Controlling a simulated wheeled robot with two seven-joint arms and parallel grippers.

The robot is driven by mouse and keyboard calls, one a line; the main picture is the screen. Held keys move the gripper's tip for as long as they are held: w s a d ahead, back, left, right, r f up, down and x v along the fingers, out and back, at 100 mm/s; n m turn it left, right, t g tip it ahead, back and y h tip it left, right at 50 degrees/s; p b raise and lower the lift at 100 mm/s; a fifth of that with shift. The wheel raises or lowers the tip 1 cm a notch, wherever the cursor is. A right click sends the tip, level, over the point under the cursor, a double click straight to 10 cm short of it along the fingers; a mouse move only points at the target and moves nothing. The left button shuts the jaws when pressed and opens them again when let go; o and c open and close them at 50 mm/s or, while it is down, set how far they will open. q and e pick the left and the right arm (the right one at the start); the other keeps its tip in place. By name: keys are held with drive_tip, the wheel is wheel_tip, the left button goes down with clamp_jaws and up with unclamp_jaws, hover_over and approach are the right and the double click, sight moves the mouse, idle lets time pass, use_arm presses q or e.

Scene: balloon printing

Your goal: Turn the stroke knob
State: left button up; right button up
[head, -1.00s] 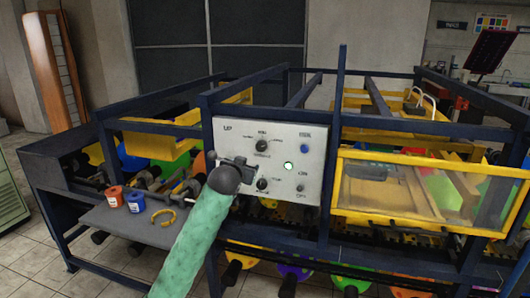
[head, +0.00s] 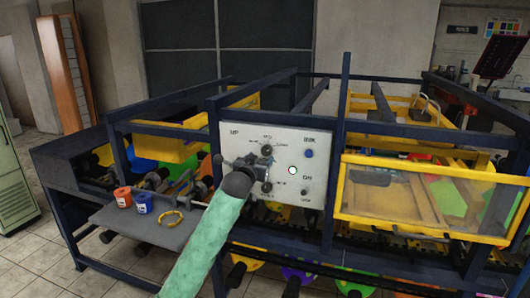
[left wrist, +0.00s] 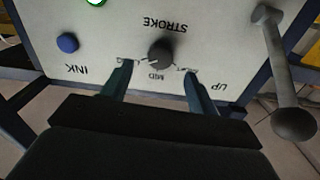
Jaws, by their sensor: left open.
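The stroke knob is a round black knob on the pale control panel (head: 230,140). In the head view it is the upper knob (head: 266,150), and in the left wrist view it (left wrist: 160,53) sits above the MID mark, with the lettering upside down. My left gripper (head: 260,160) is at the panel in front of the knob. In the left wrist view its open fingers (left wrist: 158,72) lie either side of the knob's near edge, with gaps visible. I cannot tell if they touch the panel. My right gripper is not in view.
A blue INK button (left wrist: 67,42) and a lit round lamp (head: 292,170) are on the panel. A lever with a ball end (left wrist: 293,122) stands beside it. A lower knob (head: 267,187) is close under my gripper. Red (head: 123,196) and blue (head: 144,202) pots stand on the side shelf.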

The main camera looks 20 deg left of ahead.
sight(265, 152)
use_arm(q)
drive_tip(key=w+p, duration=0.2)
drive_tip(key=w, duration=0.3)
drive_tip(key=shift+w+r+p, duration=0.1)
drive_tip(key=shift+w+p, duration=0.1)
drive_tip(key=shift+p, duration=0.15)
drive_tip(key=shift+w, duration=0.3)
drive_tip(key=c, duration=1)
